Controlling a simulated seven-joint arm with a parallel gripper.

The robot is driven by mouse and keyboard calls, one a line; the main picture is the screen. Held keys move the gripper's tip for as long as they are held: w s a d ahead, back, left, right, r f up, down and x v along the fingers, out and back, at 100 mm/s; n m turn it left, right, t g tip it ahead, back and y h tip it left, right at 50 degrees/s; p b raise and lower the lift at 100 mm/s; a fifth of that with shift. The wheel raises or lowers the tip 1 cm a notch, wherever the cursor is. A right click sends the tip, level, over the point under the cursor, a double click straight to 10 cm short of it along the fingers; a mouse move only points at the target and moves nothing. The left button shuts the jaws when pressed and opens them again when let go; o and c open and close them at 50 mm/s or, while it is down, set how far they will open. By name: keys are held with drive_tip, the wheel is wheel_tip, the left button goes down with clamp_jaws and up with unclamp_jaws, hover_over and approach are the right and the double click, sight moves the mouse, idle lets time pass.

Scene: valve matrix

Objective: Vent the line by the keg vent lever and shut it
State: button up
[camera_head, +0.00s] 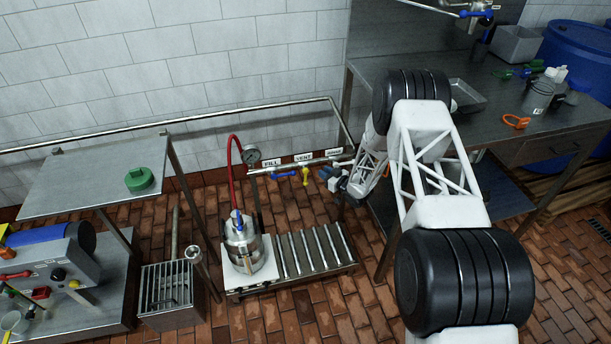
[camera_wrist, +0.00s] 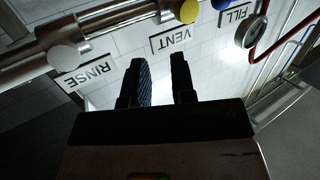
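The keg vent lever (camera_head: 305,177) is yellow and hangs down from the pipe under the VENT label, between the FILL and RINSE positions. Its yellow end (camera_wrist: 188,11) shows at the top edge of the wrist view, above the VENT sign (camera_wrist: 174,40); most of the lever is cut off there. My gripper (camera_head: 329,176) is just right of the lever in the head view. In the wrist view my gripper's two dark fingers (camera_wrist: 162,72) stand apart with an empty gap, below the VENT sign in the picture. No contact with the lever is visible.
A blue lever (camera_head: 285,176) hangs left at FILL. A white round knob (camera_wrist: 64,56) is near RINSE in the wrist view. A red hose (camera_head: 230,158) and gauge (camera_head: 251,155) stand left, above a steel keg (camera_head: 246,254). A steel bench (camera_head: 540,125) stands right.

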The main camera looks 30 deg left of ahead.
sight(306, 181)
drive_tip(key=shift+n+g+y, duration=0.4)
drive_tip(key=shift+g+y, duration=0.4)
drive_tip(key=f, duration=0.1)
drive_tip(key=s+a+f, duration=0.1)
drive_tip(key=f, duration=0.1)
drive_tip(key=s+f, duration=0.1)
drive_tip(key=f, duration=0.1)
drive_tip(key=shift+s+a, duration=0.2)
drive_tip(key=shift+a, duration=0.05)
drive_tip(key=shift+w+a, duration=0.25)
drive_tip(key=shift+a, duration=1.05)
drive_tip(key=shift+w+a, duration=0.3)
drive_tip(key=shift+a, duration=0.95)
drive_tip(key=shift+w+a, duration=0.25)
drive_tip(key=shift+a, duration=1.05)
drive_tip(key=shift+c, duration=0.5)
clamp_jaws()
